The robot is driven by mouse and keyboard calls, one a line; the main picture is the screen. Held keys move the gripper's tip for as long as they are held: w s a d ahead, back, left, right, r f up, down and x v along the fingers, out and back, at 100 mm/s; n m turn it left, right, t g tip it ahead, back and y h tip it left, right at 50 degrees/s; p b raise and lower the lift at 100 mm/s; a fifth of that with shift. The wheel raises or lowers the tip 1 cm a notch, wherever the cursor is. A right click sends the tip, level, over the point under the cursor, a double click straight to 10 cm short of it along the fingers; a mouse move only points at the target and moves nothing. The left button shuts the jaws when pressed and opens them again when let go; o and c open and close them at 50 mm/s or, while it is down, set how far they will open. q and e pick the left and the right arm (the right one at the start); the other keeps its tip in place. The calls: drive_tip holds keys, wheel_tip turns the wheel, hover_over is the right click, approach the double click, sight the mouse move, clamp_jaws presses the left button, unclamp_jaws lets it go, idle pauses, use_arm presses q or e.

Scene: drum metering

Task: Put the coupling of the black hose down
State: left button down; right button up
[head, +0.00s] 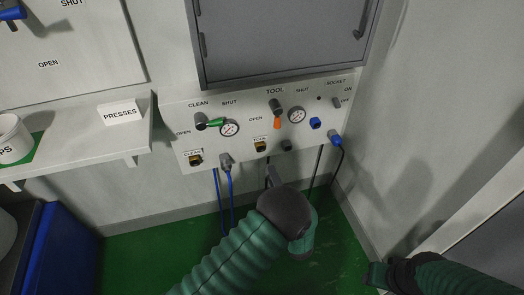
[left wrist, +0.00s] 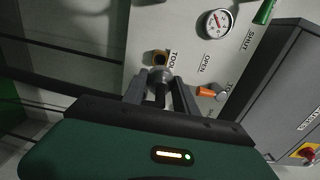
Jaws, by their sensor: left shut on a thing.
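My left gripper (head: 272,176) is below the white wall panel, its jaws pointing up at it. In the left wrist view, its two fingers (left wrist: 162,94) are shut on the grey round coupling of the black hose (left wrist: 160,76), with a dark part between the fingers. The coupling is at or close to the panel, beside the yellow-and-black TOOL socket (head: 260,146); I cannot tell whether it touches a holder. The black hose is mostly hidden behind my arm. My right gripper (head: 377,276) is low at the right; its jaws are unclear.
Above are the orange TOOL handle (head: 277,122) and a gauge (head: 296,115). To the left are the green CLEAN handle (head: 213,122), the CLEAN socket (head: 195,160) and a grey coupling with blue hose (head: 226,161). A blue plug (head: 335,140) hangs at the right. The green floor is open below.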

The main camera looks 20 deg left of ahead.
use_arm(q)
drive_tip(key=shift+r, duration=0.1)
drive_tip(key=shift+a+r, duration=0.2)
drive_tip(key=shift+a, duration=0.1)
drive_tip(key=s+a+r+m+t+h, duration=0.25)
drive_tip(key=s+a+m+h, duration=0.25)
drive_tip(key=s+m+h, duration=0.35)
wheel_tip(320, 180, up, 34)
drive_tip(key=n+h+p, duration=0.1)
drive_tip(key=p, duration=3.2)
drive_tip(key=shift+s+d+f+n+p, duration=0.2)
drive_tip(key=shift+s+f+n+p, duration=0.1)
drive_tip(key=shift+n+p, duration=0.1)
drive_tip(key=shift+t+h, duration=0.25)
